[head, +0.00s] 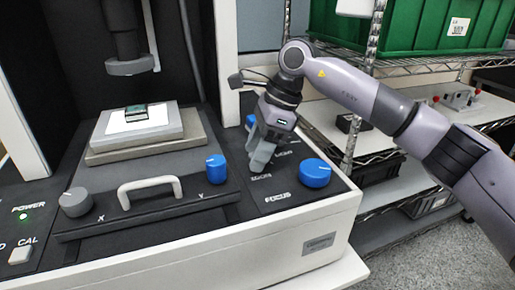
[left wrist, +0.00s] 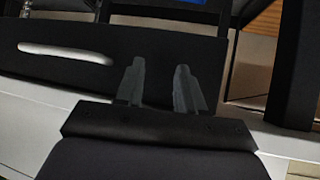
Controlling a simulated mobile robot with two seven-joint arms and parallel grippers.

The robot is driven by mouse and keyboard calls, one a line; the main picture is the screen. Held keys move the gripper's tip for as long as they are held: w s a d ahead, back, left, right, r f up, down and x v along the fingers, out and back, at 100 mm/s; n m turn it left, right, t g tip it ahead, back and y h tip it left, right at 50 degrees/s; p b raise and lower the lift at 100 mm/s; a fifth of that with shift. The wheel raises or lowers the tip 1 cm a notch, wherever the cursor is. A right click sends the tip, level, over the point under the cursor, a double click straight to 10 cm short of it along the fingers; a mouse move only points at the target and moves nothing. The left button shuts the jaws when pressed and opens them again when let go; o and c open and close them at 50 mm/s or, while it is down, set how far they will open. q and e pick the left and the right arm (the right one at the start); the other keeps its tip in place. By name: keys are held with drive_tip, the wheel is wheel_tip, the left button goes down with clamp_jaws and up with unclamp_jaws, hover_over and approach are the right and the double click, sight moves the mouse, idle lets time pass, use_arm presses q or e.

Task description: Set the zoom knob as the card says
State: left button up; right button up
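The zoom knob is hidden behind my right gripper (head: 260,161), which points down at the control panel (head: 290,200) just above a partly covered label that seems to read ZOOM. Whether its fingers are closed on the knob cannot be told. A blue FOCUS knob (head: 315,173) stands right of the gripper. Another blue knob (head: 250,122) shows partly behind it. My left gripper (left wrist: 158,85) is open and empty in the left wrist view, over the machine's dark front. No card with a readable setting shows.
A blue Y knob (head: 216,168), a grey X knob (head: 75,202) and a white handle (head: 150,190) stand on the machine's front. A small green-edged piece (head: 137,114) lies on the stage (head: 140,130). A wire shelf with a green bin (head: 415,28) stands at right.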

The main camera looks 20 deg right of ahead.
drive_tip(key=v, duration=0.7)
drive_tip(key=shift+s, duration=0.1)
idle(0.5)
